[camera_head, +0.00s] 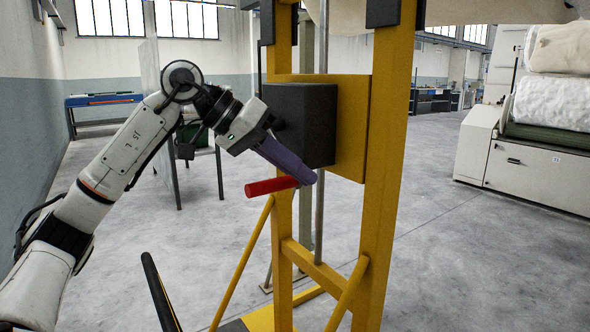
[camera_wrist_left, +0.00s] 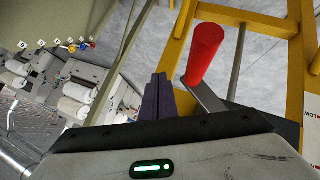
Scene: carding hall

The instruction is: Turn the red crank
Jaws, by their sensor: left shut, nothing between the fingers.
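The red crank handle (camera_head: 272,186) sticks out to the left below a dark box (camera_head: 318,115) on the yellow frame. In the left wrist view the red handle (camera_wrist_left: 204,52) stands at the end of a grey crank arm (camera_wrist_left: 206,97). My left gripper (camera_head: 308,178) comes in from the left, with its purple fingers shut and empty. The fingertips overlap the inner end of the handle in the head view. In the left wrist view the fingers (camera_wrist_left: 157,98) lie beside the handle and crank arm. I cannot tell whether they touch. My right gripper is not in view.
The yellow frame (camera_head: 380,170) stands on the floor with slanted braces. A white carding machine (camera_head: 525,160) with fleece rolls is at the right. A blue table (camera_head: 103,99) stands at the back left.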

